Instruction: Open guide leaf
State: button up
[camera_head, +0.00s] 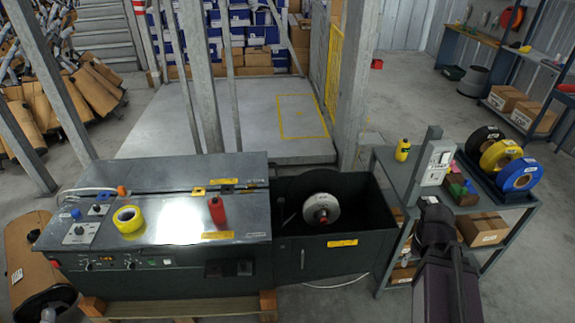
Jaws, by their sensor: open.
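A dark grey strapping machine (165,255) stands at the lower left, with a flat metal top (170,222). A seam runs across the top between its front and rear panels. An open reel compartment (340,190) with a white-sided reel (321,208) is at its right end. I cannot tell which part of the machine is the guide leaf. Part of my own dark arm shows at the lower right, in front of the grey side shelf. I cannot make out my gripper's fingers in this view.
Yellow tape (128,219) and a red bottle (217,210) stand on the machine top. The side shelf (392,180) holds tape rolls (518,174), a yellow bottle (402,150) and boxes (483,229). A grey post (354,90) rises behind.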

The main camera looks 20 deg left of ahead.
aim_at(249, 168)
jog(key=i, duration=0.85)
jog(key=u, duration=0.5)
jog(key=i, duration=0.55)
jog(key=u, duration=0.35)
